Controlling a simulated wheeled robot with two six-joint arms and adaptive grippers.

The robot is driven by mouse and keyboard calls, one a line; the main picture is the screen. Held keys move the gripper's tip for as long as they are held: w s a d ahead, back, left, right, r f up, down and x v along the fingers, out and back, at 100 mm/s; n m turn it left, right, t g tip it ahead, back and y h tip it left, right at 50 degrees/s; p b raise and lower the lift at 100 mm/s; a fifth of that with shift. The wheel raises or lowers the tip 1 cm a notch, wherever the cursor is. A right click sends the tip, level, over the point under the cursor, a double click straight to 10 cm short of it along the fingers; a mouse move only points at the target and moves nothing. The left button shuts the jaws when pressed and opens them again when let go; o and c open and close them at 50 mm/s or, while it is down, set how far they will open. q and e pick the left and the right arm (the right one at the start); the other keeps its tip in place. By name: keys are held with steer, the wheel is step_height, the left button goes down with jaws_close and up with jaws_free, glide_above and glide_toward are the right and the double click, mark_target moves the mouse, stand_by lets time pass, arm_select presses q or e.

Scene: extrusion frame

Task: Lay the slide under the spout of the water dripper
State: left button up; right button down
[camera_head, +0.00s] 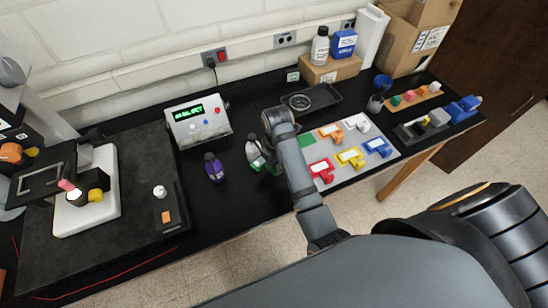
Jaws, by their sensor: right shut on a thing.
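My right arm reaches up from the lower right across the bench. Its gripper (262,161) is low over the middle of the bench, right of a small purple bottle (214,167). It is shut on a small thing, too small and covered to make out. Green shows beside its fingers. I cannot pick out the slide clearly. Which device is the water dripper is unclear; a low dark unit with a white knob and an orange patch (166,213) stands at the left, apart from the gripper. My left gripper is not in view.
A white box with a green display (197,122) stands near the wall. A white-based apparatus (72,218) is at the far left. A black tray (311,99) and several coloured pieces on a pale mat (345,181) lie to the right. The bench front between dark unit and arm is clear.

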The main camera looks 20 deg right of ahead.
steer(key=shift+f, duration=0.4)
steer(key=f, duration=0.4)
steer(key=shift+w+f, duration=0.2)
steer(key=shift+w, duration=0.1)
steer(key=shift+f, duration=0.4)
steer(key=shift+s+f, duration=0.1)
steer(key=shift+f, duration=0.3)
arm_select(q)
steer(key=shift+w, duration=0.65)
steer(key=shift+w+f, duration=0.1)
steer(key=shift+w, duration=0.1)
arm_select(e)
steer(key=shift+f, duration=0.55)
steer(key=c, duration=1.3)
jaws_free()
steer(key=shift+o, duration=0.2)
